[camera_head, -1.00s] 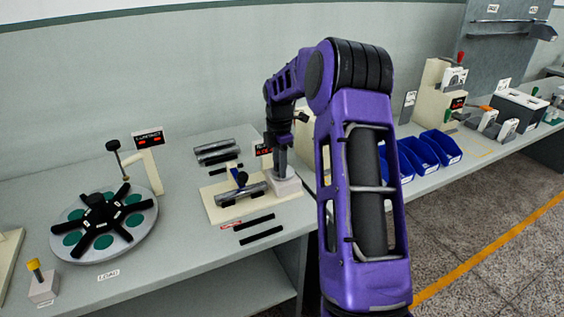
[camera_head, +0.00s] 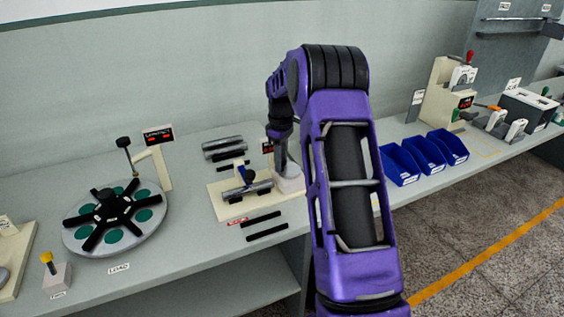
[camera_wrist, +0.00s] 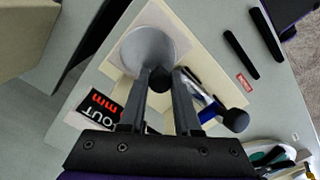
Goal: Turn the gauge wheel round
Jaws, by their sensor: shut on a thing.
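The gauge wheel (camera_wrist: 148,48) is a grey disc over a pale base in the wrist view. A small dark knob (camera_wrist: 160,79) stands at its near edge. My gripper (camera_wrist: 162,84) is shut on this knob, one finger on each side. In the head view my gripper (camera_head: 281,152) is above the gauge's white block (camera_head: 291,184) on the bench, and the wheel is hard to make out there. The gauge's display (camera_wrist: 103,108) has red characters and the word OUT, partly behind a finger. It is small and partly covered in the head view (camera_head: 267,147).
Black strips (camera_head: 264,225) lie in front. A round indexing table (camera_head: 75,233) stands at left. Blue bins (camera_head: 400,165) are at right, beyond my arm.

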